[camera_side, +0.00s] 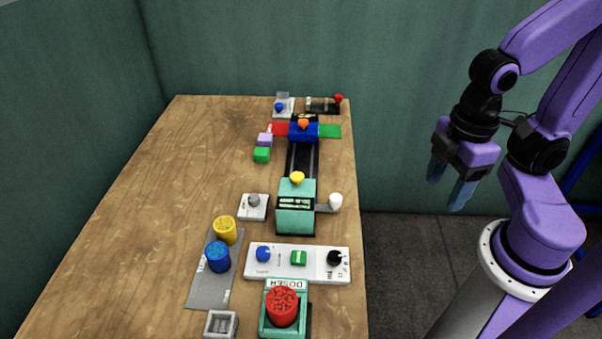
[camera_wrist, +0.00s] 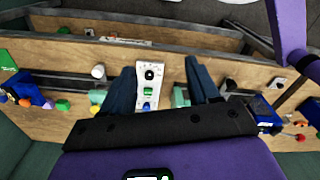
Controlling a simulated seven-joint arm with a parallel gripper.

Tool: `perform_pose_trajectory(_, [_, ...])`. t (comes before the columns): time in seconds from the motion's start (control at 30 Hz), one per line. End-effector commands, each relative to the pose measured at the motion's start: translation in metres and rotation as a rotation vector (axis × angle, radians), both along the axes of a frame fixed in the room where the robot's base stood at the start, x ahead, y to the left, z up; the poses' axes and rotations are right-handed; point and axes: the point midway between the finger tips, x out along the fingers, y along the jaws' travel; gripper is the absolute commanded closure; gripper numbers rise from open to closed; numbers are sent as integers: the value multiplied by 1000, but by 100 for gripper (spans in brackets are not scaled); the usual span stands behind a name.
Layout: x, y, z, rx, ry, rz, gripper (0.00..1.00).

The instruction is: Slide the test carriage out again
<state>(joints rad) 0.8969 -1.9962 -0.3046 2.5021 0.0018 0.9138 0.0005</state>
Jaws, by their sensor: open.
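A dark rail track (camera_side: 301,158) runs along the right side of the table in the side view. A blue block with an orange knob (camera_side: 303,130) sits at its far end, between a red and a green pad. A teal press housing (camera_side: 296,218) with a yellow knob and a white-knobbed side lever (camera_side: 335,202) stands at the near end. I cannot tell for sure which part is the test carriage. My gripper (camera_side: 451,188) is open and empty, in the air right of the table. The wrist view shows its fingers (camera_wrist: 160,88) apart, with the blue block (camera_wrist: 27,88) far left.
A white control panel (camera_side: 296,263) with blue, green and black controls lies nearer. A teal doser (camera_side: 270,328) with a red top is in front. Blue and yellow cylinders stand on a grey plate (camera_side: 205,293). Green (camera_side: 262,155) and lilac cubes lie left of the rail. The left tabletop is clear.

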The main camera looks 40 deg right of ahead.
Motion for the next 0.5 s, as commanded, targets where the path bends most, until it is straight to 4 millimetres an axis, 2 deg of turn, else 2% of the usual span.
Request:
perform_pose_trajectory(0.13, [0, -2, -3, -11, 24, -34, 40])
perform_pose_trajectory(0.23, [1, -6, -12, -39, 99, -136, 40])
perform_pose_trajectory(0.5, [6, -15, -45, -86, 500, -690, 40])
